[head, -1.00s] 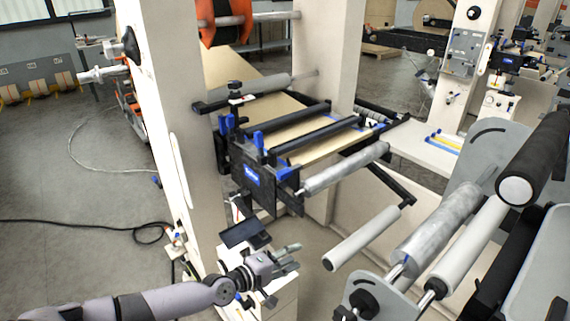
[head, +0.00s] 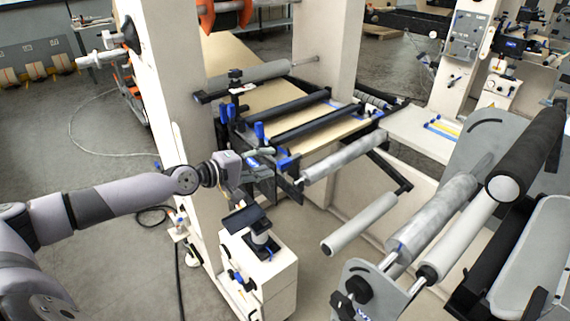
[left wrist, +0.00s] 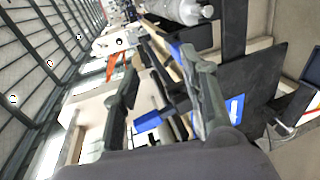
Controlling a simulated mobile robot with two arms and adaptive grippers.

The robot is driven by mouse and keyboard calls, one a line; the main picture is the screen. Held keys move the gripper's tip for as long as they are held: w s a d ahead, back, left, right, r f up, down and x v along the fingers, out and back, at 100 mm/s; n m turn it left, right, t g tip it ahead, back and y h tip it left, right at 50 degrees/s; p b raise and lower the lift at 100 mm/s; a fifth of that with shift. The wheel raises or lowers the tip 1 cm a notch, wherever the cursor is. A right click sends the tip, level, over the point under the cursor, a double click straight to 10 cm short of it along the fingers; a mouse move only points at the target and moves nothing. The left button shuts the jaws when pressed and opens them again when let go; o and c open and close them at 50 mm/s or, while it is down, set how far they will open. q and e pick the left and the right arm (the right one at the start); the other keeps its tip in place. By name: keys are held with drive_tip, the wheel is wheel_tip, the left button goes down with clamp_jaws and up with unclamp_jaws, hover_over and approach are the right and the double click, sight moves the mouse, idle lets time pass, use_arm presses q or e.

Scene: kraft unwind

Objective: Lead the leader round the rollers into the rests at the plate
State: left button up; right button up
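The tan kraft web (head: 262,98), which I take for the leader, runs down from the unwind and under the dark bars (head: 292,112) of the splice unit. Its loose end cannot be made out. Grey rollers stand behind the bars (head: 262,73), in front of them (head: 343,157) and lower right (head: 362,222). My left gripper (head: 266,161) is at the unit's near-left end, by the blue clamps and black side plate. In the left wrist view its fingers (left wrist: 160,65) are apart, with a blue clamp part (left wrist: 152,120) showing between them. My right gripper is out of view.
A white cabinet (head: 262,268) with a dark screen stands below my left gripper. A larger grey roller (head: 435,222) and dark roller (head: 527,155) occupy the right. The white machine column (head: 170,90) rises close left of the splice unit. Floor at left is mostly clear.

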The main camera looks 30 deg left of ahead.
sight(279, 165)
use_arm(q)
drive_tip(key=w+f+b, duration=0.2)
drive_tip(key=b, duration=0.1)
drive_tip(key=shift+a+f, duration=0.15)
drive_tip(key=shift+f, duration=0.25)
drive_tip(key=x, duration=0.7)
drive_tip(key=shift+s+f+p, duration=0.1)
drive_tip(key=shift+f+p, duration=0.15)
drive_tip(key=shift+p, duration=0.1)
drive_tip(key=c, duration=0.8)
drive_tip(key=shift+s, duration=0.1)
clamp_jaws()
